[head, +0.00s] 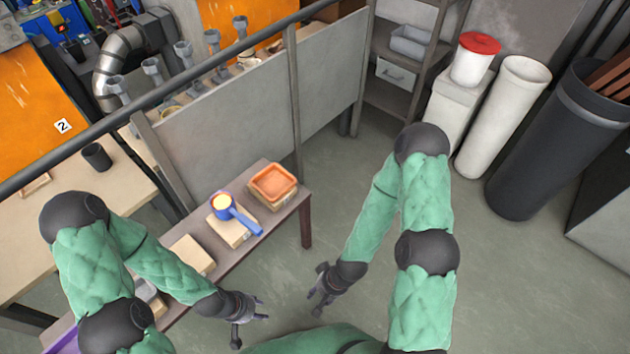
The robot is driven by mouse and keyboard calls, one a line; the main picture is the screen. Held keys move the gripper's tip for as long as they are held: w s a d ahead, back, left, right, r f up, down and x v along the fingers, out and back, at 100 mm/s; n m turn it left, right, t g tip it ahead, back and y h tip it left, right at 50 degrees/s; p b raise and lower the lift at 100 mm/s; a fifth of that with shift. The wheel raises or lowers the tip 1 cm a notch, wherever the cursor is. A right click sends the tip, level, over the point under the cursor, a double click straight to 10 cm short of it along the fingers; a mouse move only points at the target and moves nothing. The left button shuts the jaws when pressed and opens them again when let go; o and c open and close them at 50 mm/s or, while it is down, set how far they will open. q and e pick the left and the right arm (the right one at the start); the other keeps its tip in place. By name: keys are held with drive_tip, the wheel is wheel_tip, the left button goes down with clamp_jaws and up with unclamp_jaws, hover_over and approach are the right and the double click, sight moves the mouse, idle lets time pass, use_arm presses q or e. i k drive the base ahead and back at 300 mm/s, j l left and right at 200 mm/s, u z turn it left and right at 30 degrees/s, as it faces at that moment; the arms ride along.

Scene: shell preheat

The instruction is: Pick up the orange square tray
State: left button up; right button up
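The orange square tray (273,182) rests on a light wooden block at the far right end of the narrow table (225,250). My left gripper (243,328) hangs low in front of the table, apart from the tray. Its fingers look spread and hold nothing visible. My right gripper (317,290) is over the floor to the right of the table, below and right of the tray in the picture. Its fingers look spread and empty. Neither gripper touches the tray.
A blue ladle-like pan (235,213) with yellow contents sits on a block left of the tray. Another bare block (192,254) lies further left. A grey partition (225,125) stands behind the table. Tall bins (503,118) stand at right. Open floor lies right of the table.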

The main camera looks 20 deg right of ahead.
sight(273, 182)
drive_tip(key=z, duration=0.1)
drive_tip(key=i+l, duration=0.2)
drive_tip(key=l, duration=0.15)
drive_tip(key=i+l, duration=0.2)
drive_tip(key=l, duration=0.15)
drive_tip(key=u, duration=0.4)
drive_tip(key=l+u, duration=0.15)
drive_tip(key=u, duration=0.3)
drive_tip(key=l+u, duration=0.1)
drive_tip(key=u, duration=0.3)
drive_tip(key=l+u, duration=0.1)
drive_tip(key=u, duration=0.35)
drive_tip(key=i, duration=0.05)
